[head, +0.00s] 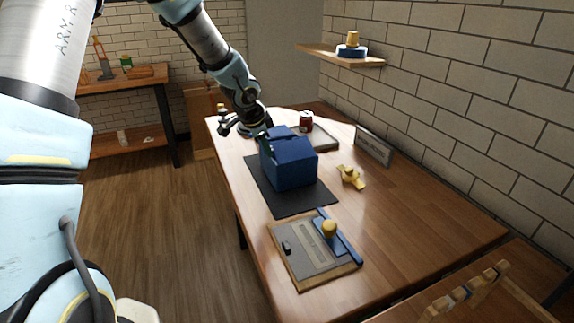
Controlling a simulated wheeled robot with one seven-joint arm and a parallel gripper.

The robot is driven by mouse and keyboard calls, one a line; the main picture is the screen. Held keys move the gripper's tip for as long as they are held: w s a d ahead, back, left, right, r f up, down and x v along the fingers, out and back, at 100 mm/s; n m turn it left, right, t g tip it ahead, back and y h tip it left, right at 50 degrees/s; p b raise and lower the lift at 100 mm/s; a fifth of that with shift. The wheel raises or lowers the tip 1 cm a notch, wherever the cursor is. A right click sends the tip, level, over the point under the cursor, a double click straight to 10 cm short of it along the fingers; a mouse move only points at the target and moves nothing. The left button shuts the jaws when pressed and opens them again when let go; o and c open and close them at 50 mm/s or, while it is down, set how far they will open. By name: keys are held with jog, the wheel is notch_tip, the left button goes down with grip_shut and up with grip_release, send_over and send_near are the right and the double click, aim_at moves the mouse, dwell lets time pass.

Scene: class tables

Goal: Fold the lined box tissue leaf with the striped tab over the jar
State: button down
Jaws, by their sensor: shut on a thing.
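A blue box (292,169) stands on a black mat (291,204) in the middle of the table. Its top looks uneven, with a raised blue part (281,132) at the far side. My gripper (265,137) is at the box's far left top edge, shut on what seems to be the tissue leaf by its tab. The leaf's lining and the tab's stripes are too small to make out. The inside of the box is hidden from this side, and no jar can be made out in it.
A yellow object (351,177) and a sign (373,147) are at right. A board with a blue bar and yellow knob (329,229) lies in front. The table's right side is clear.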

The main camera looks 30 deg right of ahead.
jog(key=shift+r, duration=0.1)
jog(key=shift+w, duration=0.1)
dwell(0.3)
jog(key=shift+w+g, duration=0.25)
jog(key=shift+g, duration=0.35)
jog(key=shift+w+f+g, duration=0.1)
jog(key=shift+f+g, duration=0.2)
jog(key=shift+g, duration=0.1)
jog(key=shift+d, duration=0.1)
jog(key=shift+w+f+n+g, duration=0.2)
jog(key=shift+n+g, duration=0.1)
jog(key=shift+g, duration=0.1)
jog(key=shift+w+f+g+y, duration=0.1)
jog(key=shift+f+g+y, duration=0.15)
jog(key=shift+g, duration=0.25)
